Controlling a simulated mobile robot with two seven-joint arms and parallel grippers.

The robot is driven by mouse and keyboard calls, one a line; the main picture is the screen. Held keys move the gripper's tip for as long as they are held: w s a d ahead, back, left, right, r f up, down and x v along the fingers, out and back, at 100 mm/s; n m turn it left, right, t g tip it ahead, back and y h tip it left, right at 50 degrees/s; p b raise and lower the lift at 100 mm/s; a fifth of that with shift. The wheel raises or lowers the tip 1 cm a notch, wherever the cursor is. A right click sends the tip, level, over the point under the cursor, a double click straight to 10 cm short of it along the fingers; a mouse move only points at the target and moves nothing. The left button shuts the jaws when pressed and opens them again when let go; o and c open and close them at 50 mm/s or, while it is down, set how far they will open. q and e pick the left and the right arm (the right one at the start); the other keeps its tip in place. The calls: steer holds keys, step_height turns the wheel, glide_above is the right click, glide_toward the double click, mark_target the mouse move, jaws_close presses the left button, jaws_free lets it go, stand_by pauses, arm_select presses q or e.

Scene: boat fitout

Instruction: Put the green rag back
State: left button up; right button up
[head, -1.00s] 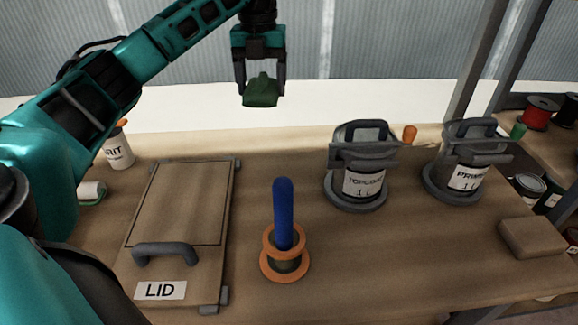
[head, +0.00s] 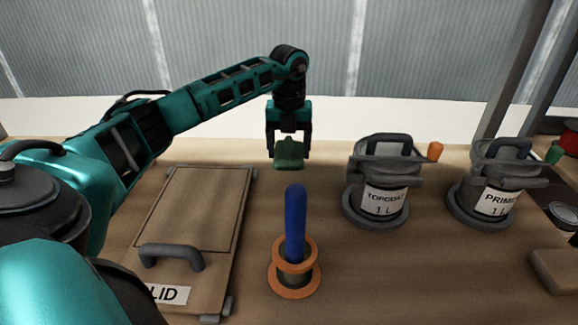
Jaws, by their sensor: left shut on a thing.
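The green rag (head: 289,155) is a small dark green bundle in the middle of the head view. My left gripper (head: 288,150) is shut on it, with one finger on each side, pointing down. The rag shows near the back edge of the wooden bench, behind the blue-handled spool; I cannot tell how far it is above the bench top. My right gripper is not in view.
A hinged lid panel (head: 195,205) with a grey handle lies at left. An orange spool (head: 294,284) with an upright blue handle (head: 295,222) stands in front. Clamped TOPCOAT (head: 384,202) and PRIMER (head: 494,201) cans stand at right. Bench between spool and TOPCOAT is clear.

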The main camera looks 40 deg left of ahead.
mark_target(289, 176)
arm_select(q)
step_height(289, 176, down, 5)
steer(key=shift+r+b, duration=0.15)
steer(key=shift+b, duration=0.2)
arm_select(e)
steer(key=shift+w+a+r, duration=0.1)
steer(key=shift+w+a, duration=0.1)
arm_select(q)
steer(key=o, duration=0.9)
steer(key=shift+f, duration=0.2)
steer(key=shift+o, duration=0.2)
steer(key=shift+r, duration=0.1)
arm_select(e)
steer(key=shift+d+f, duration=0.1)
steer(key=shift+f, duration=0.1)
arm_select(q)
step_height(289, 176, up, 11)
steer(key=shift+r+p, duration=0.1)
steer(key=shift+p, duration=0.8)
steer(key=shift+r, duration=0.5)
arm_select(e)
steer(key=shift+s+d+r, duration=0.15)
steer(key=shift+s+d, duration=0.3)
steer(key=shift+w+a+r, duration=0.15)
